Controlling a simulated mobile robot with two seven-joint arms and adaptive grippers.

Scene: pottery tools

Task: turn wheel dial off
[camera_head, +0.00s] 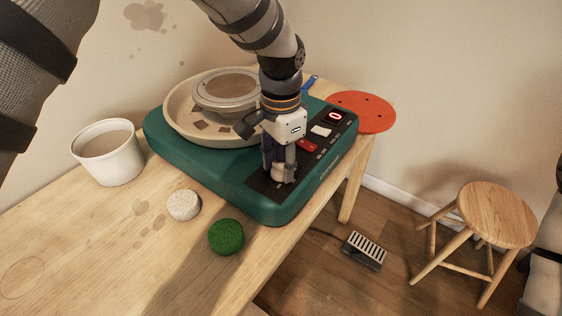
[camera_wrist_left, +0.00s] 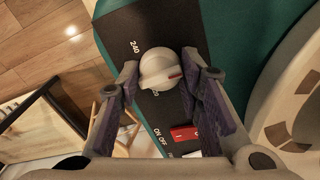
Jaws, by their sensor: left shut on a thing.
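The pottery wheel (camera_head: 225,170) is a teal box with a round basin, standing on the wooden table. Its dark control panel has a red display (camera_head: 335,116) that seems to read 0, a white button (camera_head: 321,131) and a red on/off switch (camera_head: 307,146). My left gripper (camera_head: 283,172) points down at the panel's near end. In the left wrist view the round off-white dial (camera_wrist_left: 158,68) with a red mark sits between the fingers of my left gripper, which is shut on it. Printed numbers ring the dial. The gripper mostly hides the dial in the head view. My right gripper is out of view.
A white bucket (camera_head: 108,152), a pale round sponge (camera_head: 184,205) and a green one (camera_head: 226,237) are on the table at left and front. An orange disc (camera_head: 361,112) lies behind the wheel. A foot pedal (camera_head: 363,251) and a wooden stool (camera_head: 495,214) are on the floor.

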